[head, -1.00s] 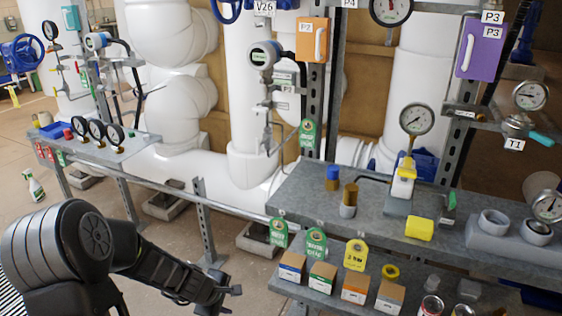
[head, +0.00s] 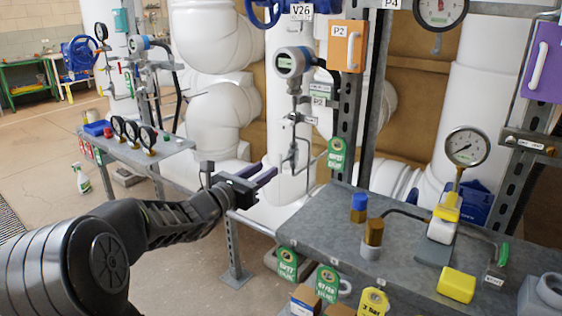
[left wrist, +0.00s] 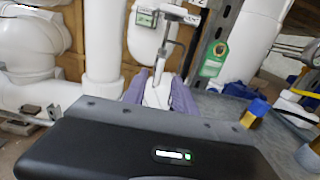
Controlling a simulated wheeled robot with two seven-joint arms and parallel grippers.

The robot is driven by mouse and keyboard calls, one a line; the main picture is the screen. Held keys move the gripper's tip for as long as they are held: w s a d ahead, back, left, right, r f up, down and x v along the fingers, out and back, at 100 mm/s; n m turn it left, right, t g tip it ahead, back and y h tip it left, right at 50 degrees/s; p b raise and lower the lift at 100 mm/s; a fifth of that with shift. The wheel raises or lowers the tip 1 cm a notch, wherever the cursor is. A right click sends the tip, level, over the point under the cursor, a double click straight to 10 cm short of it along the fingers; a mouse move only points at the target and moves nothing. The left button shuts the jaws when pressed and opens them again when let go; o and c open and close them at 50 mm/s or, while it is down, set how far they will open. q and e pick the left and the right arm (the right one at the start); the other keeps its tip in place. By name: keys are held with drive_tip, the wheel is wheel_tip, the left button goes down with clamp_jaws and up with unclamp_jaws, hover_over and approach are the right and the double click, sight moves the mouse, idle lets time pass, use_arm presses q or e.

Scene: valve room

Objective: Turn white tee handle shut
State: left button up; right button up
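A small pale tee-shaped handle (head: 301,118) is on the thin instrument line below the round blue-grey transmitter (head: 292,62). A pale tee bar, seemingly the same handle, shows at the top of the left wrist view (left wrist: 180,14), above a grey bent rod. My left gripper (head: 262,177) is left of the line and lower than the handle, apart from it. Its two purple fingers are spread and hold nothing; in the left wrist view (left wrist: 157,95) white piping shows behind the gap. My right gripper is not in view.
A green tag (head: 337,154) hangs on the upright close to the line. Large white pipes (head: 215,117) stand behind.

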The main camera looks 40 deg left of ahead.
sight(279, 162)
use_arm(q)
drive_tip(key=w, duration=0.7)
drive_tip(key=shift+w, duration=0.4)
clamp_jaws()
